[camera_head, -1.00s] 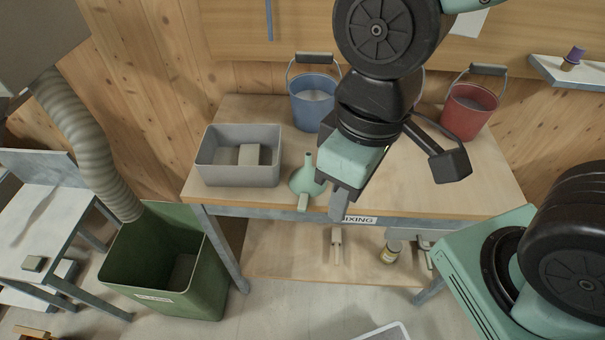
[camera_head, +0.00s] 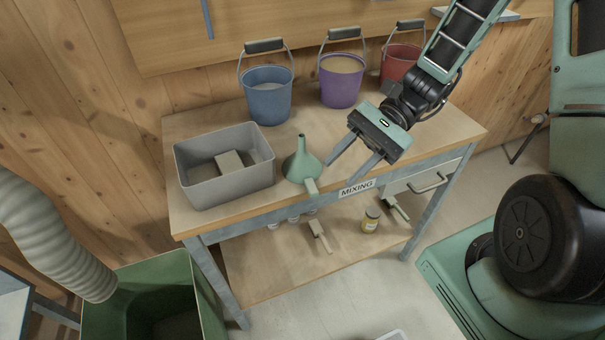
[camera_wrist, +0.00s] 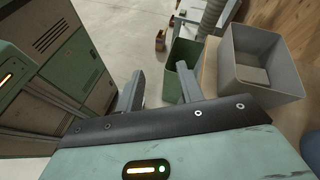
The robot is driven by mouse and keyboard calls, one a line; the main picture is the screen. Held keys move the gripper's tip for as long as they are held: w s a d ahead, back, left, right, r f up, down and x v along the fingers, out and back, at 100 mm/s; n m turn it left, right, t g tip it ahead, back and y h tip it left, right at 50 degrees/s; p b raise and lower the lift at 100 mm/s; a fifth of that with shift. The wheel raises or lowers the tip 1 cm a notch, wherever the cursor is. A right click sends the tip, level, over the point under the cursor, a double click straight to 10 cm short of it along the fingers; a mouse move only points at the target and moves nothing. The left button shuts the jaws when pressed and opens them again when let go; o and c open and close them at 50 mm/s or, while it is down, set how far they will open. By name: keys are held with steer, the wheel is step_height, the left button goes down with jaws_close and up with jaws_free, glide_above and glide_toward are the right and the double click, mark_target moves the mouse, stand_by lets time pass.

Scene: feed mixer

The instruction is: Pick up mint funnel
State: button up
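The mint funnel (camera_head: 301,162) stands on the front of the mixing table (camera_head: 240,203), spout up, just right of the grey bin. A pale green tab or handle (camera_head: 311,186) sticks out from it over the front edge. My gripper (camera_head: 347,169) is to the right of the funnel, above the table's front edge. Its two fingers are spread, with nothing between them, and point to the lower left. In the wrist view the gripper (camera_wrist: 160,85) is also open and empty. I cannot make out the funnel in the wrist view.
A grey bin (camera_head: 190,185) with a block inside stands left of the funnel; it also shows in the wrist view (camera_wrist: 290,85). Blue (camera_head: 268,100), purple (camera_head: 341,86) and red (camera_head: 398,66) buckets stand behind. A green bin (camera_head: 207,300) is on the floor at left.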

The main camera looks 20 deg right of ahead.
steer(key=w+d+f+m+t+y+b, duration=0.1)
steer(key=w+d+f+m+t+y, duration=0.1)
steer(key=w+d+f+m+t, duration=0.3)
steer(key=w+d+f+m+t+y+b, duration=0.1)
steer(key=w+d+m+t+b, duration=0.15)
steer(key=d+m+t, duration=0.5)
steer(key=p, duration=0.3)
glide_toward(302, 151)
steer(key=shift+n+g, duration=0.25)
steer(key=shift+g, duration=0.1)
steer(key=w+a+r, duration=0.2)
steer(key=shift+w+a+r, duration=0.25)
steer(key=shift+a+r, duration=0.1)
steer(key=shift+a, duration=0.05)
steer(key=shift+p+x, duration=0.65)
steer(key=shift+x, duration=2.6)
steer(key=shift+w+d, duration=0.1)
jaws_close()
